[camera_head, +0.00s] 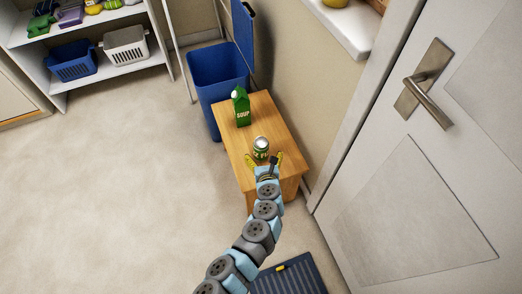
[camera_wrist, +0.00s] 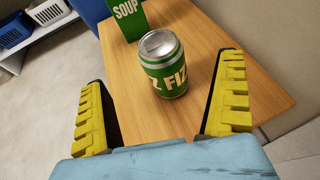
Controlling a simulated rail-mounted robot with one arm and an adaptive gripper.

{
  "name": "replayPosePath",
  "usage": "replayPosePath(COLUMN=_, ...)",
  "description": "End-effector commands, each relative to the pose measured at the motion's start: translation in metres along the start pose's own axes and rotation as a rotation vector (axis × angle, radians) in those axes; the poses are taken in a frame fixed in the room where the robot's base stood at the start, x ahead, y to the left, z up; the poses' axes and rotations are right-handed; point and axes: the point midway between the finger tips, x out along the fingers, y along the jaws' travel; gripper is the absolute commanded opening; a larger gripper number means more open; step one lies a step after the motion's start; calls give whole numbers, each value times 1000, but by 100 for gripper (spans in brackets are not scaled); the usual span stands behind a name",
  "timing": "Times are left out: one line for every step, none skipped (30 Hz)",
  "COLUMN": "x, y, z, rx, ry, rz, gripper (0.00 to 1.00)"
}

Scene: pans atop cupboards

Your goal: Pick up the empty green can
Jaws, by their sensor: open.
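The green can (camera_head: 261,149) stands upright on a small wooden table (camera_head: 277,119), near its front part. It has a silver top and pale lettering. In the wrist view the can (camera_wrist: 165,66) is ahead of my gripper (camera_wrist: 160,108), roughly centred between its two yellow-padded fingers, a little beyond their tips. My gripper (camera_head: 263,160) is open and empty, with a finger to each side of the can's line. Whether the can is empty cannot be seen.
A green soup carton (camera_head: 242,108) stands behind the can on the table. A blue bin (camera_head: 215,82) with its lid up is beyond the table. A wall and a door (camera_head: 425,160) are to the right. Shelves (camera_head: 110,72) stand at the far left. The floor at left is clear.

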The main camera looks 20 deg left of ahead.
Motion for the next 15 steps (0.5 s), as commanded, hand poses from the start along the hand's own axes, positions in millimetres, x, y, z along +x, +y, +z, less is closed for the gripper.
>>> replayPosePath(x=6, y=2, z=-2, rx=-1, ry=1, rz=4, gripper=100)
replayPosePath(x=9, y=2, z=-2, rx=-1, ry=2, rz=5, gripper=100)
replayPosePath(x=12, y=2, z=-3, rx=-1, ry=3, rz=5, gripper=100)
replayPosePath(x=15, y=1, z=-3, rx=-2, ry=3, rz=4, gripper=100)
replayPosePath(x=18, y=1, z=-2, rx=-3, ry=2, rz=4, gripper=100)
replayPosePath(x=21, y=0, z=-2, rx=-4, ry=2, rz=3, gripper=100)
replayPosePath(x=24, y=0, z=-2, rx=-4, ry=1, rz=2, gripper=100)
replayPosePath(x=26, y=0, z=-2, rx=-3, ry=2, rz=2, gripper=100)
replayPosePath(x=29, y=1, z=-2, rx=-2, ry=2, rz=3, gripper=100)
replayPosePath(x=31, y=1, z=-3, rx=-1, ry=2, rz=3, gripper=100)
replayPosePath(x=33, y=1, z=-3, rx=-1, ry=3, rz=3, gripper=100)
replayPosePath(x=34, y=1, z=-3, rx=0, ry=3, rz=3, gripper=100)
replayPosePath(x=35, y=1, z=-2, rx=0, ry=3, rz=3, gripper=100)
replayPosePath(x=36, y=1, z=-2, rx=0, ry=3, rz=3, gripper=100)
replayPosePath(x=37, y=1, z=-2, rx=0, ry=2, rz=2, gripper=100)
